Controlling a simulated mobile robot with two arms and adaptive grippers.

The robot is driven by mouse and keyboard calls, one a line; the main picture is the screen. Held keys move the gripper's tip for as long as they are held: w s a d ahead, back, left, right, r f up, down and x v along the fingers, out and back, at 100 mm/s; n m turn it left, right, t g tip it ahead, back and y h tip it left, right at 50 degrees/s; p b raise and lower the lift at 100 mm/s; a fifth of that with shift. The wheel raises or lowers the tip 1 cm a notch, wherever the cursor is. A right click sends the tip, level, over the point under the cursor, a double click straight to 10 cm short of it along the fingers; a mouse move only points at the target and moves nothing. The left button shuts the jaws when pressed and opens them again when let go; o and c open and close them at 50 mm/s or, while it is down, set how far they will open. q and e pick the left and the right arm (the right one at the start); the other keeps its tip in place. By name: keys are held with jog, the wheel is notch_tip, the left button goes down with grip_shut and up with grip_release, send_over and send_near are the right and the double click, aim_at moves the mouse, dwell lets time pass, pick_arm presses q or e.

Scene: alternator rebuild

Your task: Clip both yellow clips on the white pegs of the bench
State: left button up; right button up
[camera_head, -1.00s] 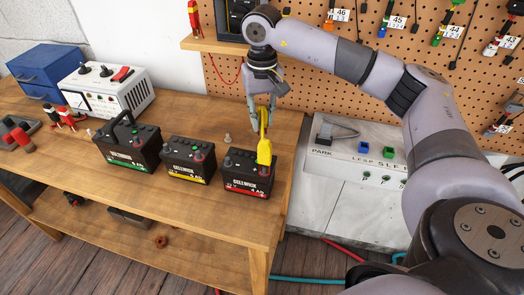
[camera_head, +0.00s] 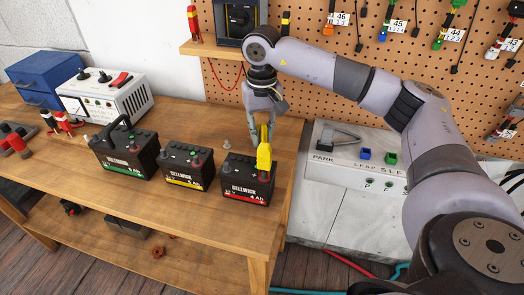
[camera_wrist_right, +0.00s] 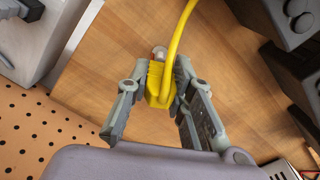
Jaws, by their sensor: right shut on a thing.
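My right gripper (camera_head: 263,143) is behind the right-hand battery, low over the bench (camera_head: 208,225). It is shut on a yellow clip (camera_wrist_right: 157,84), which shows between the two fingers in the wrist view. A yellow cable (camera_wrist_right: 176,40) runs up from this clip. In the head view, a yellow piece, seemingly the other clip (camera_head: 264,158), shows at the right-hand battery's post. A small pale peg (camera_head: 227,143) stands behind the batteries. A peg (camera_wrist_right: 159,52) shows just past the held clip in the wrist view; I cannot tell whether they touch. My left gripper is out of view.
Three black batteries stand in a row: green-striped (camera_head: 125,157), yellow-striped (camera_head: 187,168) and red-striped (camera_head: 247,181). A white charger box (camera_head: 105,95) and a blue drawer box (camera_head: 45,75) stand at left. A pale cabinet (camera_head: 340,190) is right of the bench. A pegboard (camera_head: 310,75) rises behind.

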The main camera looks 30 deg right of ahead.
jog(key=shift+f, duration=0.35)
jog(key=o, duration=0.9)
notch_tip(320, 180, up, 9)
jog(key=p, duration=0.6)
jog(key=shift+f, duration=0.1)
jog(key=shift+f, duration=0.1)
